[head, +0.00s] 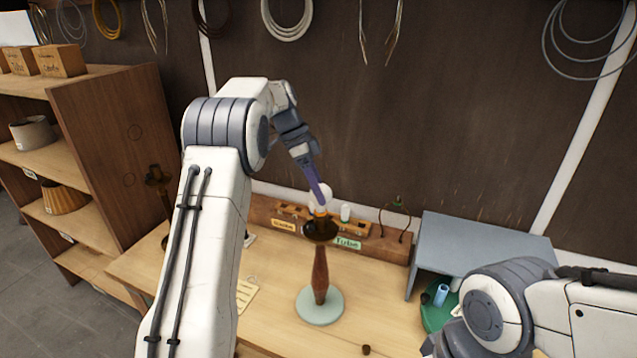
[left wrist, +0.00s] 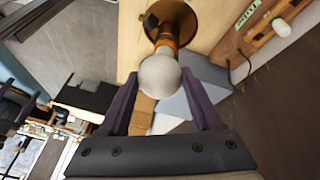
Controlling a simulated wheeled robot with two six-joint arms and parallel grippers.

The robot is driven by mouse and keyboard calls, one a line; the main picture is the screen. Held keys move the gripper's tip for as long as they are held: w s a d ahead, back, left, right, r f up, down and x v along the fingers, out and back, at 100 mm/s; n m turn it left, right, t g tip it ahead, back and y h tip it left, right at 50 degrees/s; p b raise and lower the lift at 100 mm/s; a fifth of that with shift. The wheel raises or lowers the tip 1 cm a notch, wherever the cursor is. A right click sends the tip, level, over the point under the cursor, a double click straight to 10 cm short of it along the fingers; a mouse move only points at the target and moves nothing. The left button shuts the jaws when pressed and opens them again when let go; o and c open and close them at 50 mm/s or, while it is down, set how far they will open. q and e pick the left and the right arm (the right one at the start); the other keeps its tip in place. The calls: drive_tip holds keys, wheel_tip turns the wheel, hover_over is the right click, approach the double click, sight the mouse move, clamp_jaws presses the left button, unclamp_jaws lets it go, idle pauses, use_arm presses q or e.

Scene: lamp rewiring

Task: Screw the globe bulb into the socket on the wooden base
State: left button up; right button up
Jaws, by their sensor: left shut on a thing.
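The white globe bulb (head: 321,191) is between the purple fingers of my left gripper (head: 318,188), which is shut on it. It also shows in the left wrist view (left wrist: 159,74). The bulb sits directly over the orange-brown socket (left wrist: 167,42) of the lamp and looks in line with it. Its neck is hidden, so I cannot tell how deep it sits. A dark brown disc (head: 320,230) surrounds the socket. Below it are the turned wooden stem (head: 320,273) and pale green round foot (head: 319,306), upright on the table. The right gripper is out of view.
Behind the lamp is a wooden rack (head: 378,246) with labels and a white tube bulb (head: 345,212). A grey shelf (head: 480,240) stands at right over a green tray (head: 436,318). A small brown piece (head: 366,349) lies at the front. The wooden bench (head: 270,325) is clear around the foot.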

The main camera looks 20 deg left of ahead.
use_arm(q)
drive_tip(key=m+p, duration=0.1)
drive_tip(key=p, duration=0.1)
drive_tip(key=shift+r+g+p, duration=0.3)
drive_tip(key=shift+p, duration=0.05)
drive_tip(key=shift+w+d+f+m+g, duration=0.1)
drive_tip(key=shift+f+m+g, duration=0.1)
drive_tip(key=shift+m, duration=0.35)
drive_tip(key=shift+f+m+g, duration=0.1)
drive_tip(key=shift+m+g, duration=0.1)
drive_tip(key=shift+m, duration=0.35)
drive_tip(key=shift+f+m+y, duration=0.15)
drive_tip(key=shift+m+y, duration=0.15)
drive_tip(key=shift+m, duration=0.4)
drive_tip(key=m+g, duration=0.1)
drive_tip(key=m, duration=0.2)
drive_tip(key=shift+w+m+g+y, duration=0.1)
drive_tip(key=shift+m+g+y, duration=0.2)
drive_tip(key=shift+g+y, duration=0.1)
